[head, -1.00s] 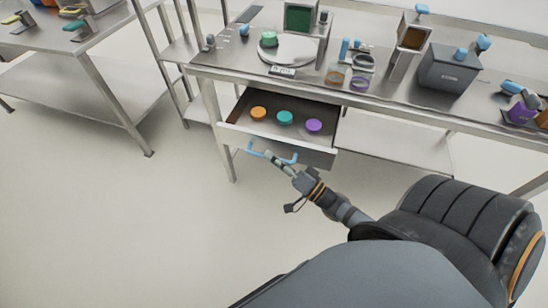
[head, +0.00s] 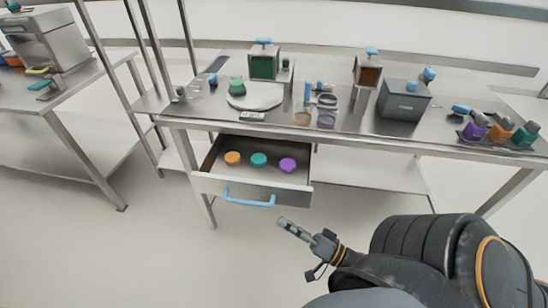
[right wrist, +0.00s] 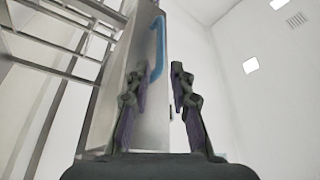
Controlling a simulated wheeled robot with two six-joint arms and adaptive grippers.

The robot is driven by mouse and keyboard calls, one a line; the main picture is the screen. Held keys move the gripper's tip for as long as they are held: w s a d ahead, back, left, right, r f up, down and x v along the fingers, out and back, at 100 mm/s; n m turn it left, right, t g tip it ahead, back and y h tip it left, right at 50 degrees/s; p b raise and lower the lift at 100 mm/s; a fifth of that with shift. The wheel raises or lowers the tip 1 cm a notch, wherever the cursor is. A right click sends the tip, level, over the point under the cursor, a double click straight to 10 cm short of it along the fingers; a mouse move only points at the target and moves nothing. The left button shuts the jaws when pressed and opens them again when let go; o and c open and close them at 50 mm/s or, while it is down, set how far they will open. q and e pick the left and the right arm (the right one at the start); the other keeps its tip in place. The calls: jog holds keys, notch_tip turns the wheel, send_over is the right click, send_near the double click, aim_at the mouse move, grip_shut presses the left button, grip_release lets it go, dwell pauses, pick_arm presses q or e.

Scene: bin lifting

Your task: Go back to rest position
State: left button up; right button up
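My right gripper (head: 294,230) is in front of the open drawer (head: 205,184), below and to the right of its blue handle (head: 249,197), and apart from it. In the right wrist view my right gripper (right wrist: 158,75) has its two fingers apart with nothing between them. The drawer holds an orange disc (head: 232,158), a teal disc (head: 259,160) and a purple disc (head: 288,165) in a row. My left gripper is not in view.
The steel table (head: 345,122) carries a round scale plate (head: 256,96), a dark grey box (head: 403,100), dispensers and several coloured containers at its right end. Another steel table (head: 70,90) stands at the left. The floor (head: 110,255) in front is clear.

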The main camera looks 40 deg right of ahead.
jog(key=shift+s+d, duration=0.1)
jog(key=shift+s, duration=0.05)
dwell(0.4)
jog(key=s+d+f+n+g+h+p, duration=0.15)
jog(key=d+f+g+h+p, duration=0.3)
jog(key=f, duration=0.65)
jog(key=s+d+f+n+g+h+p, duration=0.1)
jog(key=s+d+f+g+h+p, duration=0.3)
jog(key=f, duration=0.8)
jog(key=s+a+f+n+g+p, duration=0.1)
jog(key=s+a+f+n+g, duration=0.1)
jog(key=s+a+f+g, duration=0.2)
jog(key=s+a+f+n+g+p, duration=0.2)
jog(key=s+f, duration=0.6)
jog(key=s, duration=0.4)
jog(key=a+n+g, duration=0.1)
jog(key=a+g, duration=0.1)
jog(key=g, duration=0.1)
jog(key=shift+s+a+f, duration=0.15)
jog(key=shift+a+f, duration=0.1)
jog(key=shift+a, duration=0.15)
jog(key=shift+s, duration=0.1)
